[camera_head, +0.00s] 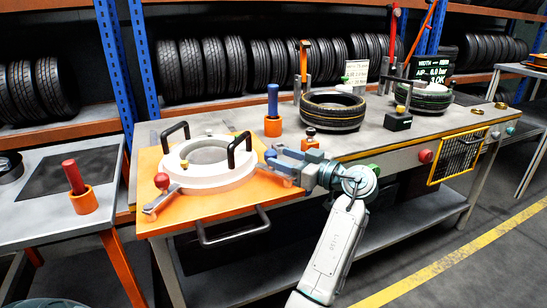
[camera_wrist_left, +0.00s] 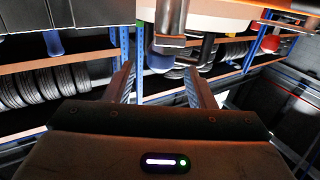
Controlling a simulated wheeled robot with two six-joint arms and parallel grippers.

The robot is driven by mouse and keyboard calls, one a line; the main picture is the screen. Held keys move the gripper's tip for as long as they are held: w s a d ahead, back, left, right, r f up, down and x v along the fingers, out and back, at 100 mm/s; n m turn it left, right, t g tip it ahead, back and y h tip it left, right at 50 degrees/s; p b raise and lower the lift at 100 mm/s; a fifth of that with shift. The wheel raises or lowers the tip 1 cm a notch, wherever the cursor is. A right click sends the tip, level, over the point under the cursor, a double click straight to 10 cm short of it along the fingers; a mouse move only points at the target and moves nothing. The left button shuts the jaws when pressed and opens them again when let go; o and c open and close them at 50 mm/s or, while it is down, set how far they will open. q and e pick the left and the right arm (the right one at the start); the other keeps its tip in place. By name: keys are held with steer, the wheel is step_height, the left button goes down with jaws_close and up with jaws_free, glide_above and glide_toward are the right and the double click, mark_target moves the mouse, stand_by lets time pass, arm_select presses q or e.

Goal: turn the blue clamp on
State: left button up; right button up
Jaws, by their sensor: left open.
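The orange plate (camera_head: 215,205) on the workbench carries a white ring (camera_head: 210,182). A small blue knob (camera_head: 270,154) shows at the ring's right side; I take it as the blue clamp, and its lever is largely hidden by my gripper. My left gripper (camera_head: 277,163) is open right beside this knob; whether it touches cannot be told. My right gripper is not in view.
A red-knobbed clamp (camera_head: 161,181) with a grey lever sits at the ring's left. A blue-handled tool (camera_head: 273,100) in an orange holder and a tyre (camera_head: 333,112) stand behind. A red button (camera_head: 425,156) is on the bench front.

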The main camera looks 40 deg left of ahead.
arm_select(q)
steer(key=d, duration=0.4)
steer(key=shift+d+f+b, duration=0.1)
steer(key=shift+d+b, duration=0.2)
steer(key=shift+d, duration=0.8)
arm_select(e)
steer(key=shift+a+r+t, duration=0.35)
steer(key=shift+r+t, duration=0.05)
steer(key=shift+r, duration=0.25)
